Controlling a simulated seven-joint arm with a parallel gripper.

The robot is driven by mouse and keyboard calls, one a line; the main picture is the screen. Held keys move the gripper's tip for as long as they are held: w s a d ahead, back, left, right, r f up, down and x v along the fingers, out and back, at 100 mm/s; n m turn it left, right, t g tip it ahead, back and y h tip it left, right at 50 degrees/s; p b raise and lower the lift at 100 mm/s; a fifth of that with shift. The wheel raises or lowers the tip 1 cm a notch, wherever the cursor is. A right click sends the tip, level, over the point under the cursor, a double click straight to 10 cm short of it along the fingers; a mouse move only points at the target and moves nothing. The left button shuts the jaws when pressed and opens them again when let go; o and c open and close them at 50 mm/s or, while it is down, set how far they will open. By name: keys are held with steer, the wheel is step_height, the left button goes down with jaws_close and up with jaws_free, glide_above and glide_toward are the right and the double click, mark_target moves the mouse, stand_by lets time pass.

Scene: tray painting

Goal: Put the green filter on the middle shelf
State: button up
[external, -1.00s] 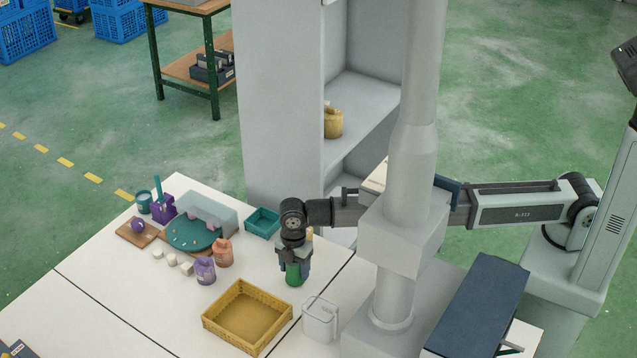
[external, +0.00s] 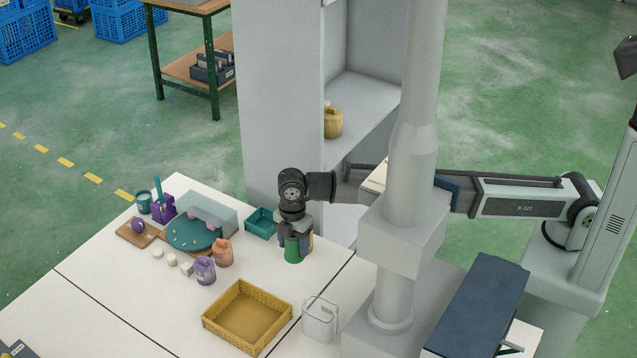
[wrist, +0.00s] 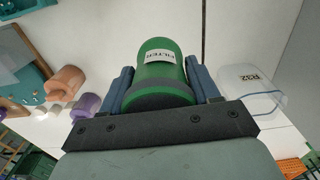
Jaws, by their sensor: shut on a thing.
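The green filter (external: 293,251) is a green cylinder with a white label reading "FILTER", seen in the wrist view (wrist: 158,72). My gripper (external: 294,236) is shut on it, with one blue finger on each side in the wrist view. The filter is over the white table, apparently just above it. The grey shelf unit (external: 280,100) stands behind the table. Another opening lies below that shelf. My arm hides part of the lower shelf unit.
A yellow basket (external: 215,322) and a clear container (external: 320,320) stand in front of my gripper. A teal tray (external: 261,223) is close on the left. The shelf beside the jar has free room.

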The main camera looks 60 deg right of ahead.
steer(key=shift+s+d+m, duration=0.3)
steer(key=shift+s+m, duration=0.1)
steer(key=shift+m, duration=0.5)
steer(key=s+d+m, duration=0.2)
steer(key=s+d, duration=0.2)
steer(key=s, duration=0.1)
steer(key=w+d+r+m, duration=0.15)
steer(key=d+m, duration=0.25)
steer(key=d, duration=1.9)
steer(key=w+d+r+m, duration=0.1)
steer(key=d+r+m, duration=0.3)
steer(key=d, duration=2)
steer(key=w+d+r+m, duration=0.2)
steer(key=w+d+r, duration=0.1)
steer(key=w+r, duration=0.55)
steer(key=w+d+r+m, duration=0.1)
steer(key=w+d+r, duration=0.35)
steer(key=w, duration=0.75)
steer(key=shift+m, duration=0.6)
steer(key=shift+s+a+f, duration=0.1)
steer(key=shift+a+f, duration=0.05)
steer(key=shift+f, duration=1.4)
steer(key=shift+s+a+f, duration=0.1)
steer(key=shift+a+f, duration=0.1)
steer(key=shift+f, duration=1.3)
steer(key=shift+s+a+f, duration=0.1)
steer(key=shift+a+f, duration=0.05)
steer(key=shift+f, duration=1.4)
steer(key=shift+f, duration=0.15)
